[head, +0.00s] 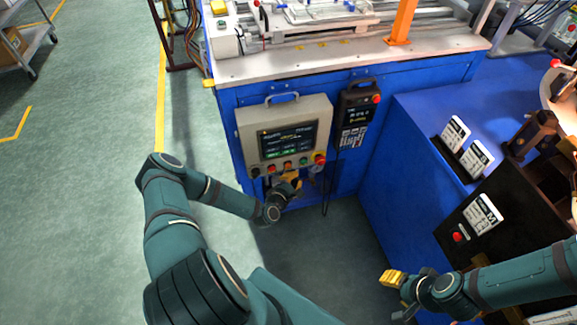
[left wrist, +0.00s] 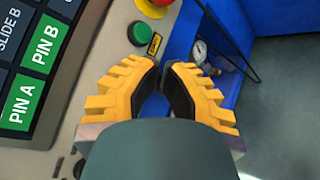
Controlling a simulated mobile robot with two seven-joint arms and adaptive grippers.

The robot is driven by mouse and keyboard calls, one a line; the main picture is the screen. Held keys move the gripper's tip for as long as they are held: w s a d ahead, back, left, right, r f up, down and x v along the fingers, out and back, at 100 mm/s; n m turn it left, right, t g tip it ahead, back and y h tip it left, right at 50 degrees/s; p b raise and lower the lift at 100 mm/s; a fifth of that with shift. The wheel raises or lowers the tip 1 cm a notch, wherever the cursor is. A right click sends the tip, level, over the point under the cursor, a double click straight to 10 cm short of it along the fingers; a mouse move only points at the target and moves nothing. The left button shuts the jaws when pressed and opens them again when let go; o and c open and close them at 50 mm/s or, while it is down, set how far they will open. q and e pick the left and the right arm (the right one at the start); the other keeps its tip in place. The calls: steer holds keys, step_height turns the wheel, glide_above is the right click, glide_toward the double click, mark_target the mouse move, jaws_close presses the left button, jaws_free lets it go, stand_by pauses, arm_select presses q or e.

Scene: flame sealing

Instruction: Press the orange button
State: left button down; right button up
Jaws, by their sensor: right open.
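The grey control box (head: 252,122) hangs on the blue machine front, with a screen and a row of buttons below it. The orange button (head: 287,165) appears to be the small one mid-row. The green button (head: 304,163) is to its right and also shows in the left wrist view (left wrist: 140,34). My left gripper (head: 291,181) is just below the row, its yellow fingers (left wrist: 160,65) close together with a narrow gap and nothing between them. I cannot make out the orange button in the left wrist view. My right gripper (head: 396,293) is open and empty at lower right, away from the box.
A red emergency knob (head: 320,158) is at the row's right end. A black device (head: 358,105) hangs to the right. A blue bench with card holders (head: 466,163) stands on the right.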

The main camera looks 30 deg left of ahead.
arm_select(q)
steer(key=s+d, duration=0.2)
steer(key=d, duration=0.1)
steer(key=shift+s, duration=0.3)
stand_by(0.7)
steer(key=s+d+r+m+g+h, duration=0.2)
steer(key=d+m+g+h, duration=0.1)
steer(key=d+m, duration=0.4)
steer(key=s+d+r+m+g+h, duration=0.1)
steer(key=d+m+g+h, duration=0.3)
steer(key=d, duration=0.4)
steer(key=s+d+r+m+g, duration=0.2)
steer(key=s+r+m+g, duration=0.1)
steer(key=s+m, duration=0.3)
steer(key=s+d+r+m+g+y, duration=0.1)
steer(key=s+d+r+m+g, duration=0.2)
steer(key=s+r+m, duration=0.2)
steer(key=s+m, duration=0.1)
steer(key=s, duration=0.2)
steer(key=shift+r+m+g+y, duration=0.3)
steer(key=shift+r+m+g, duration=0.1)
